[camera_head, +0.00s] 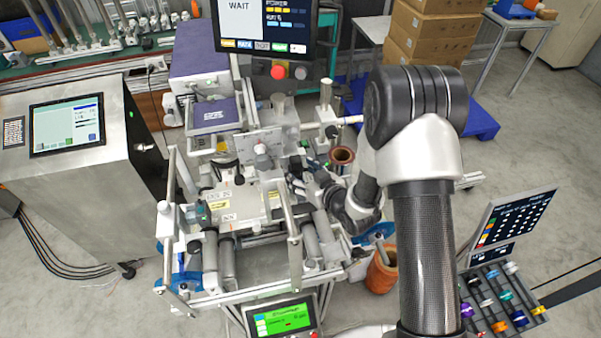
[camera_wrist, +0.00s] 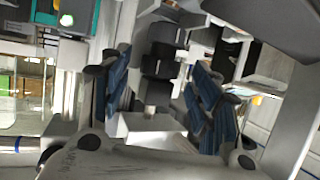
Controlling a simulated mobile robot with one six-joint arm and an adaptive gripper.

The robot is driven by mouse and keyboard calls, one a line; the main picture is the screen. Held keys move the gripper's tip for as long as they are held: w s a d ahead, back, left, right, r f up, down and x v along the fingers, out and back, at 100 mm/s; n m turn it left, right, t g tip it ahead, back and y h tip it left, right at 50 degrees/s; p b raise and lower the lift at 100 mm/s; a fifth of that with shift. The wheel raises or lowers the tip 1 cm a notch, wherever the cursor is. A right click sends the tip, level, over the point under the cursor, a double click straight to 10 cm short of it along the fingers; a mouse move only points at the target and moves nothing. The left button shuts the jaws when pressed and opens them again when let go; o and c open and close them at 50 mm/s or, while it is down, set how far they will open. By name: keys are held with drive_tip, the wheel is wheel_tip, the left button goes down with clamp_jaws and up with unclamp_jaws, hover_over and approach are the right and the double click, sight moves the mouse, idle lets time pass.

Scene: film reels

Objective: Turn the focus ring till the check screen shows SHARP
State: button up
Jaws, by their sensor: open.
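My gripper (camera_wrist: 162,100) is open in the wrist view, its two blue-padded fingers standing apart. A dark stepped part (camera_wrist: 160,70) shows between and beyond the fingers. It may be the lens with the focus ring, but I cannot tell, nor whether the fingers touch it. In the head view my gripper (camera_head: 312,182) is at the right side of the machine (camera_head: 250,205), small and partly hidden among its parts. The upper screen (camera_head: 268,25) reads WAIT. A green screen (camera_head: 282,320) is at the machine's lower front, its text too small to read. I cannot tell which is the check screen.
A console with a screen (camera_head: 66,125) stands at left. A red button (camera_head: 278,72) sits under the upper screen. A copper-coloured cylinder (camera_head: 382,272) is beside the machine. A rack with a panel (camera_head: 510,225) stands at right. Cardboard boxes (camera_head: 430,30) are behind. Floor is open at left front.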

drive_tip(key=shift+w+a+f, duration=0.1)
drive_tip(key=shift+w+a, duration=0.1)
drive_tip(key=shift+w, duration=0.1)
drive_tip(key=shift+c, duration=0.2)
drive_tip(key=c, duration=1)
drive_tip(key=shift+s+a+f+m+t+h+b, duration=0.15)
drive_tip(key=shift+a+m+t+h+b, duration=0.15)
drive_tip(key=shift+m+t+h+b, duration=0.6)
drive_tip(key=shift+m+h+b, duration=0.7)
drive_tip(key=shift+b, duration=0.1)
drive_tip(key=shift+r, duration=0.2)
drive_tip(key=o, duration=1)
drive_tip(key=shift+o, duration=0.2)
drive_tip(key=shift+s, duration=0.1)
